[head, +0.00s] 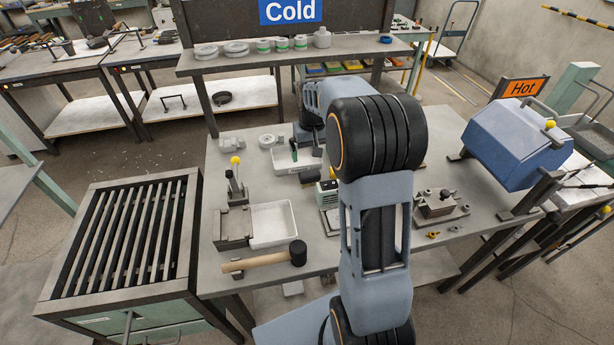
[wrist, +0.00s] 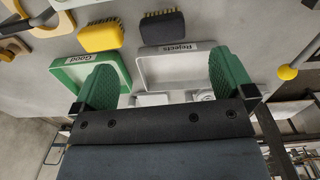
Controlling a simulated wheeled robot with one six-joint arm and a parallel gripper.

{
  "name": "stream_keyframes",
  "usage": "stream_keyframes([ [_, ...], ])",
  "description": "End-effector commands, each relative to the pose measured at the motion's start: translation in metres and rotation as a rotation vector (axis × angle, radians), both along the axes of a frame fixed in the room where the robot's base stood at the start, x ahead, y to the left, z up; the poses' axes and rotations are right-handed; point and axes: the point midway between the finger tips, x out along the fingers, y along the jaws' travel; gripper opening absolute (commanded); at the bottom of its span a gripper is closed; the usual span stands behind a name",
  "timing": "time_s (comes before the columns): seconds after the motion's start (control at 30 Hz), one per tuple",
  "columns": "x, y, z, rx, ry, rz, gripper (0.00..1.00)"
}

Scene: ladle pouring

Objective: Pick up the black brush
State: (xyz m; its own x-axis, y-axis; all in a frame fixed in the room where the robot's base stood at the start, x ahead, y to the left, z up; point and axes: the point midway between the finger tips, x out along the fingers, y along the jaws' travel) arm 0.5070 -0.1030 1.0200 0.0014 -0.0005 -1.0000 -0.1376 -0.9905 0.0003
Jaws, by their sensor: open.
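The black brush (wrist: 162,27) lies near the top of the wrist view, bristles showing along one edge, beside the labelled edge of the white Rejects tray. In the head view a dark block that looks like this brush (head: 311,177) lies just below a white tray, partly hidden by my arm. My gripper (wrist: 165,78) is open, its two green fingers wide apart over the tray area with nothing between them. The brush lies beyond the fingertips and is not touched. In the head view my arm hides much of the gripper.
A yellow brush (wrist: 100,36) lies left of the black one. The white Rejects tray (wrist: 182,50) and green Good tray (wrist: 66,66) sit below them. A mallet (head: 265,260), a white tray (head: 272,226) and a blue box (head: 515,143) stand around the table.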

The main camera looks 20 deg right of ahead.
Motion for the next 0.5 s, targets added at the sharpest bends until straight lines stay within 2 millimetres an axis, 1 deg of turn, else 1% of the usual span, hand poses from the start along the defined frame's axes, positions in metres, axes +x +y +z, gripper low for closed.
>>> stream_keyframes([
  [0.03, 0.000, 0.001, -0.010, 0.002, 0.007, 0.003, 1.00],
  [0.1, 0.001, 0.003, -0.023, 0.002, 0.007, 0.007, 1.00],
  [0.3, 0.001, 0.006, -0.056, 0.002, 0.006, 0.013, 1.00],
  [0.4, 0.002, 0.006, -0.068, 0.001, 0.005, 0.013, 1.00],
  [0.5, 0.002, 0.005, -0.075, 0.001, 0.004, 0.012, 1.00],
])
